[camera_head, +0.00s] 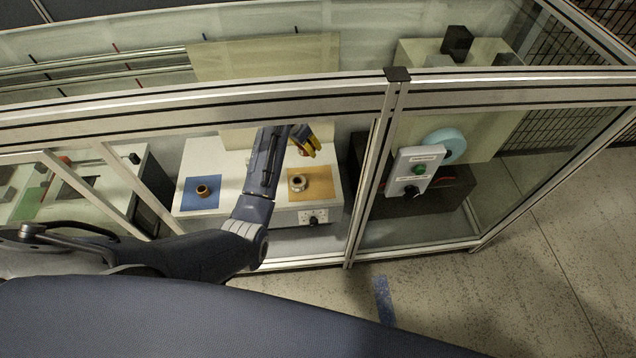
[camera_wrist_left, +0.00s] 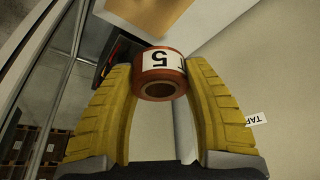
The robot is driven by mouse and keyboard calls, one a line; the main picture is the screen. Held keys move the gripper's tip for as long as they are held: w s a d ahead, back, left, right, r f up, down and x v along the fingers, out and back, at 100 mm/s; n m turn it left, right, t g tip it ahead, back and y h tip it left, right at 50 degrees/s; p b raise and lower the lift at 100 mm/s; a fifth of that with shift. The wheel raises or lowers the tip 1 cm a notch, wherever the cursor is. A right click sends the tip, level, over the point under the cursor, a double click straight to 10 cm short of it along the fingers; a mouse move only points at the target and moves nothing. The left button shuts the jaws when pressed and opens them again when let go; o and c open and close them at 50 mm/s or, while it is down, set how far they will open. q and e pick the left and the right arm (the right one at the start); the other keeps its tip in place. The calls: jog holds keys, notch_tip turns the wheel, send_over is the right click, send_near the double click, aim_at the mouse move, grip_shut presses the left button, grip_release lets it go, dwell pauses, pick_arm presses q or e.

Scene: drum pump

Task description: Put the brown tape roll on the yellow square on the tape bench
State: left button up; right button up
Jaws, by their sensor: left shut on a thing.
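My left gripper (camera_head: 308,146) has yellow fingers and is over the tape bench (camera_head: 234,165), beyond the orange-yellow square. In the left wrist view the gripper (camera_wrist_left: 160,75) is shut on the brown tape roll (camera_wrist_left: 160,83), which has a white label with a black 5. The roll in the grip cannot be made out clearly in the head view. The yellow square (camera_head: 322,178) has a pale and brown ring-shaped thing (camera_head: 297,183) on it. A tan patch (camera_wrist_left: 148,14), apparently part of this square, shows above the held roll in the wrist view. My right gripper is not in view.
A blue square (camera_head: 198,206) with a yellow-brown roll (camera_head: 203,190) lies on the bench's left. A metal frame post (camera_head: 366,180) and cross rail (camera_head: 260,102) stand close around my arm. A grey switch box (camera_head: 413,172) is to the right.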

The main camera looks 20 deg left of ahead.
pick_arm(q)
jog(key=d+m+h, duration=0.1)
jog(key=d+m, duration=0.2)
jog(key=d, duration=0.1)
jog(key=m, duration=0.1)
send_near(322, 187)
jog(key=shift+g, duration=0.4)
jog(key=x, duration=0.6)
jog(key=shift+w+f, duration=0.2)
jog(key=shift+w, duration=0.2)
jog(key=shift+f, duration=0.1)
jog(key=o, duration=1.2)
jog(key=shift+o, duration=0.2)
